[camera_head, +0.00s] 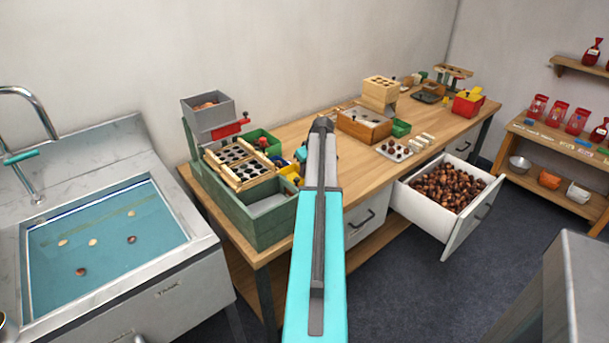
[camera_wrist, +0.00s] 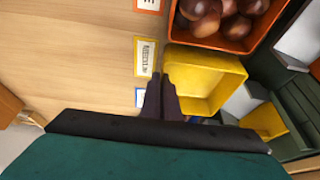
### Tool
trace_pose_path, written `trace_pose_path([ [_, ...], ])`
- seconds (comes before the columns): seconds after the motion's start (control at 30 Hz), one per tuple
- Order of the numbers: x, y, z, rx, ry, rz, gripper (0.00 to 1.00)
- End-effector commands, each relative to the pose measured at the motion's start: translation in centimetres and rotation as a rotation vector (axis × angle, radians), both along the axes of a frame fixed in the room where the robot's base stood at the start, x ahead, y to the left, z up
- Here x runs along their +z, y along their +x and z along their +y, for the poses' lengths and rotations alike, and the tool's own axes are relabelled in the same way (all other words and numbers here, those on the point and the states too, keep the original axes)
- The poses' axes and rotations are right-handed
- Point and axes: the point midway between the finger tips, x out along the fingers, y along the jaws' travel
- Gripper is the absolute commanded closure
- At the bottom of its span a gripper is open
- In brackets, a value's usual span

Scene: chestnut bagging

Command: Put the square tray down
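A small yellow square tray (camera_wrist: 208,72) with an empty inside shows in the wrist view. My gripper (camera_wrist: 161,85) has its two dark fingertips close together at the tray's left wall and appears shut on it. The fingers and wrist cover the tray's near corner. I cannot tell whether the tray touches the surface below. In the head view my gripper (camera_head: 322,125) reaches over the left part of the wooden table, and a bit of yellow (camera_head: 291,171) shows left of my arm.
An orange bin of chestnuts (camera_wrist: 246,42) sits beside the yellow tray, with a yellow label (camera_wrist: 147,57) on the table to the left. An open chestnut drawer (camera_head: 425,217) juts out at right; the sink (camera_head: 110,240) is far left.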

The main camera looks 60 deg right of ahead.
Motion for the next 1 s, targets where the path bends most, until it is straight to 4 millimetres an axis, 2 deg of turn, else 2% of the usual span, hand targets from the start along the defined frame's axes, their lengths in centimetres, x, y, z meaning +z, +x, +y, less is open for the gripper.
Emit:
trace_pose_path([
  [0.2, -1.9, 0.0, 0.0, -0.001, 0.000, 0.000, 1.00],
  [0.67, -2.3, 0.0, 0.0, -0.001, -0.001, -0.001, 1.00],
  [0.8, -2.3, 0.0, 0.0, -0.001, -0.001, -0.001, 0.79],
  [1.0, -2.3, 0.0, 0.0, -0.001, -0.001, -0.001, 0.79],
])
